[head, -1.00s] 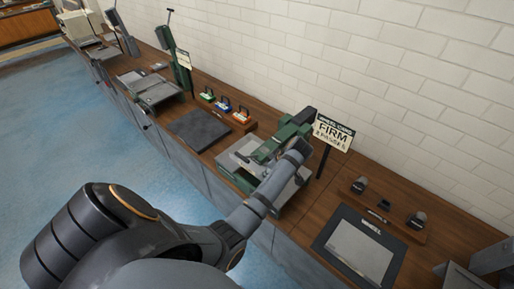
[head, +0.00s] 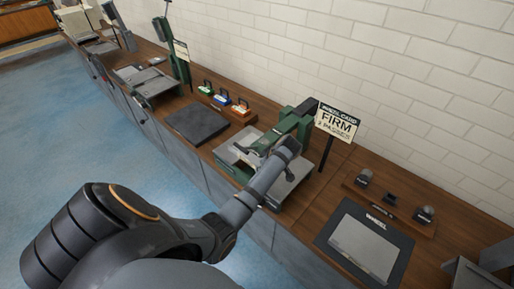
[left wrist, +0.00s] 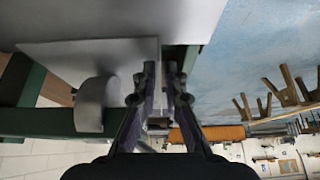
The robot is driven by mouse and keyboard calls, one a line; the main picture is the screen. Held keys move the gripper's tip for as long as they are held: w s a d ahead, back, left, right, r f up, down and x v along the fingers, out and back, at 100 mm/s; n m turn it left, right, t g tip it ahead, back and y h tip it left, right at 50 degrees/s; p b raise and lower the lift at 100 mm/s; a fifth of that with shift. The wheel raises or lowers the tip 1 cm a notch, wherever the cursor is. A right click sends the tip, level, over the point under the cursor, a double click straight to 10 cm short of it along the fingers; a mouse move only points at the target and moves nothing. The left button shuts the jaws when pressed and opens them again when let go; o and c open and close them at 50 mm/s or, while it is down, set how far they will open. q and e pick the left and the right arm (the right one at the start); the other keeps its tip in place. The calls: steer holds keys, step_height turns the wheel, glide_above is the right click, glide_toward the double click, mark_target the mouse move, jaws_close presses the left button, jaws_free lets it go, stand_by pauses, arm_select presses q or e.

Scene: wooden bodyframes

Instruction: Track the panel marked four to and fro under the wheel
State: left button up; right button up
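The wheel machine (head: 291,124) is a green frame on the bench, with grey plate surfaces (head: 291,188) at its base. My left gripper (head: 267,152) is at the machine, partly hidden behind my forearm. In the left wrist view its fingers (left wrist: 166,80) are close together, with the edge of a grey sheet, seemingly the panel (left wrist: 60,52), between them. The grey curved wheel (left wrist: 92,104) is against the sheet, to the left of the fingers. I cannot read a number on the panel. My right gripper is not in view.
A sign reading FIRM (head: 337,123) stands right of the machine. A dark framed tray (head: 390,231) lies farther right. A dark flat pad (head: 196,123) and several coloured blocks (head: 222,100) are to the left. A white brick wall backs the bench.

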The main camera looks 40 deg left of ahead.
arm_select(q)
steer(key=shift+d, duration=0.1)
jaws_close()
steer(key=shift+s+d+p, duration=0.1)
steer(key=shift+d+p, duration=0.3)
steer(key=shift+d, duration=0.6)
steer(key=shift+s+d+p, duration=0.15)
steer(key=shift+d+p, duration=0.4)
steer(key=shift+d, duration=1.8)
steer(key=shift+a, duration=0.1)
steer(key=shift+w+a+p, duration=0.15)
steer(key=shift+a+p, duration=0.05)
steer(key=shift+a, duration=1.5)
steer(key=shift+w+a+p, duration=0.1)
steer(key=shift+a+p, duration=0.05)
steer(key=shift+a, duration=1.55)
steer(key=o, duration=0.6)
jaws_free()
steer(key=shift+o, duration=0.4)
steer(key=o, duration=0.5)
